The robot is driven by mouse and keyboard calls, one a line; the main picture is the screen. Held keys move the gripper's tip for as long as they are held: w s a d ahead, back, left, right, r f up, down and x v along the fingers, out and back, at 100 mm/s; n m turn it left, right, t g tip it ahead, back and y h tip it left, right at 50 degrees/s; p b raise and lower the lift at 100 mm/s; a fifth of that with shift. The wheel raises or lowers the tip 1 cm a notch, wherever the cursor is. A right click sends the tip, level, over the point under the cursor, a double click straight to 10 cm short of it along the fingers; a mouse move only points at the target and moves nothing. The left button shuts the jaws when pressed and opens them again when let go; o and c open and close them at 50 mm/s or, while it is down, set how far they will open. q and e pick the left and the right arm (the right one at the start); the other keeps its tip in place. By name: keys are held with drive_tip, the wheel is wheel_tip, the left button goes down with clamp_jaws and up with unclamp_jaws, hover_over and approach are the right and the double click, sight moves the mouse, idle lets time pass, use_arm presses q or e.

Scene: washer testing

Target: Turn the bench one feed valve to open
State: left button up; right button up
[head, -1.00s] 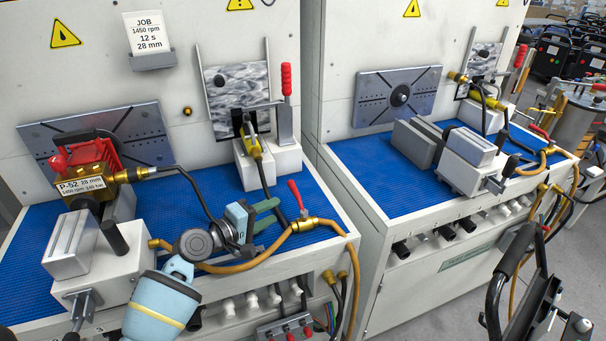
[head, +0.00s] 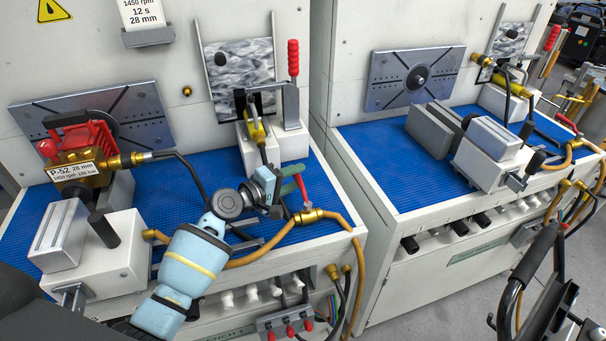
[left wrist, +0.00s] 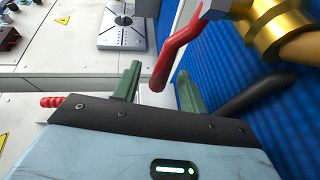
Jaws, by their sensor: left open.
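The bench one feed valve (head: 310,214) is a brass fitting on the orange hose at the front right of the near bench. Its red lever (head: 301,188) slants up and left from the body. In the left wrist view the brass body (left wrist: 278,25) is at the upper right, and the red lever (left wrist: 174,52) reaches down into the gap between my fingers. My left gripper (head: 289,180) is open, its green fingers at the lever. In the left wrist view the gripper (left wrist: 157,85) shows gaps on both sides of the lever tip. My right gripper is not in view.
A pump (head: 78,160) with a P-52 label and a grey-white clamp block (head: 90,245) stand at the left. A yellow lance (head: 256,130) rests in a white holder behind the valve. Orange and black hoses cross the blue mat (head: 205,170). A second bench (head: 400,185) stands right.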

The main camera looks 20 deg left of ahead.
use_arm(q)
drive_tip(key=shift+x, duration=1.65)
drive_tip(key=shift+c, duration=0.4)
clamp_jaws()
